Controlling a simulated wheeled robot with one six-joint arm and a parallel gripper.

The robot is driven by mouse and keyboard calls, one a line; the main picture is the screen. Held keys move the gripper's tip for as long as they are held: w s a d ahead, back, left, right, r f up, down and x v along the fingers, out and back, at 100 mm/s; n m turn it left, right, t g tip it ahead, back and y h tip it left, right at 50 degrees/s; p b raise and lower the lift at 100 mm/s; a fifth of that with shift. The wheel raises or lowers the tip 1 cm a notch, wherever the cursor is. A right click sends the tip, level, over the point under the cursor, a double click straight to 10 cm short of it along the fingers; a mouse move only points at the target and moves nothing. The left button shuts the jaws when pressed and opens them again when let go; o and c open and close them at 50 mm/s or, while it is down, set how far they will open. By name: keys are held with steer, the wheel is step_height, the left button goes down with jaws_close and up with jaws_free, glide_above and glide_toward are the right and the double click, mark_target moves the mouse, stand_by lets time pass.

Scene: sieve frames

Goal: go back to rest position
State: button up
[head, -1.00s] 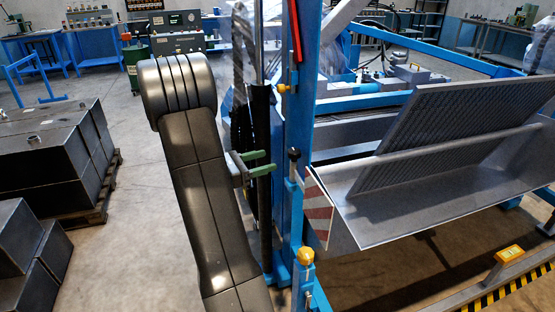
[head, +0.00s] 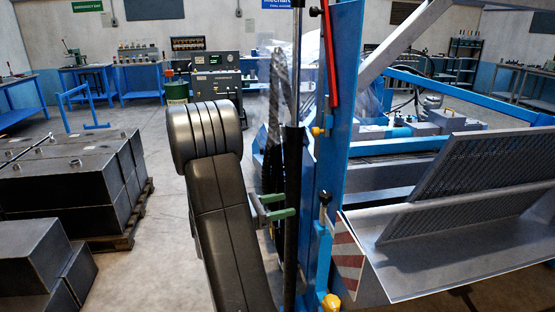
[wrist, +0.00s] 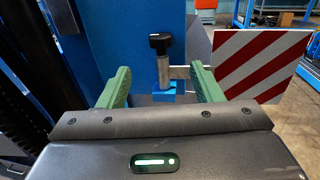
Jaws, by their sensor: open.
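My gripper (head: 275,206) shows in the head view beside the blue upright post (head: 340,100), at the end of my dark arm. Its two green fingers are apart. In the wrist view my gripper (wrist: 163,88) is open with nothing clamped. A black-topped metal pin (wrist: 162,62) on a blue bracket appears between the fingers, beyond their tips; I cannot tell the exact gap. The same black-knobbed pin (head: 325,198) stands just right of the fingers in the head view. A grey slatted sieve frame (head: 480,170) rests tilted in the metal trough at right.
A red-and-white striped plate (wrist: 262,62) is close to the right of my gripper. Dark stacked blocks (head: 65,185) sit on a pallet at left. Blue workbenches (head: 135,80) line the back wall. Open floor lies between blocks and arm.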

mark_target(321, 195)
steer(key=p+x, duration=0.1)
steer(key=x, duration=1.1)
steer(key=shift+w+d, duration=0.1)
steer(key=shift+d, duration=0.15)
